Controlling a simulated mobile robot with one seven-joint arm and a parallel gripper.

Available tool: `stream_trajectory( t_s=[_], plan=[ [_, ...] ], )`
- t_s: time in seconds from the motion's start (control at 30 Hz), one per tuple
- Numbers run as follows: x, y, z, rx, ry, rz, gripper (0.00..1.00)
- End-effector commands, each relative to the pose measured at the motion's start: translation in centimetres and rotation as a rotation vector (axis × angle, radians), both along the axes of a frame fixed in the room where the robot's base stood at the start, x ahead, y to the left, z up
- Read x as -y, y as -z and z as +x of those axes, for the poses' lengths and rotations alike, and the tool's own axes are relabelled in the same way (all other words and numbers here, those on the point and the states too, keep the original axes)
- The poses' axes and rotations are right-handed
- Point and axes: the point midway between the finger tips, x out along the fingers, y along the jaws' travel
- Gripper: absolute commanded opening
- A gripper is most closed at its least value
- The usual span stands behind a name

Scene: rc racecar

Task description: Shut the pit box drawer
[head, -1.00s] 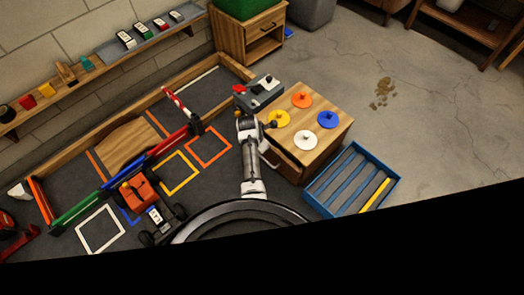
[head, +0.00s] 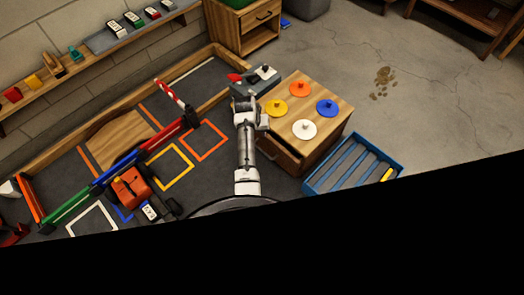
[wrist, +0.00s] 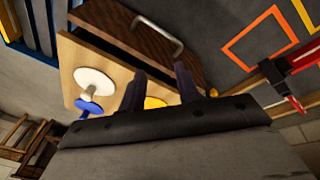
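The pit box is a wooden cabinet (head: 318,147) with coloured discs on its top. Its dark brown drawer (head: 277,153) is on the left side and seems to stand out a little, partly hidden by my arm. In the wrist view the drawer front (wrist: 130,25) shows a metal bar handle (wrist: 157,32), with a dark gap between the front and the light top. My gripper (wrist: 160,82) has its two fingers apart with nothing seen between them, over the yellow disc's side of the box. In the head view my gripper (head: 246,103) is left of the box.
A blue slatted crate (head: 350,166) stands right of the box. At left are an orange car (head: 130,188), coloured barriers and floor squares (head: 170,168).

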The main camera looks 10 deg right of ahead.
Motion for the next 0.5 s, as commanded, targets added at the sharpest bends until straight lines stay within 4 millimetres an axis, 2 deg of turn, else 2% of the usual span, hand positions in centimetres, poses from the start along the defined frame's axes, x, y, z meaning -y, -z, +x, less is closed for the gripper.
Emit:
stream_trajectory(
  t_s=[0.5],
  plan=[
    [-0.18,0.75,0.62,0.235,1.286,0.212,0.33]
  ],
)
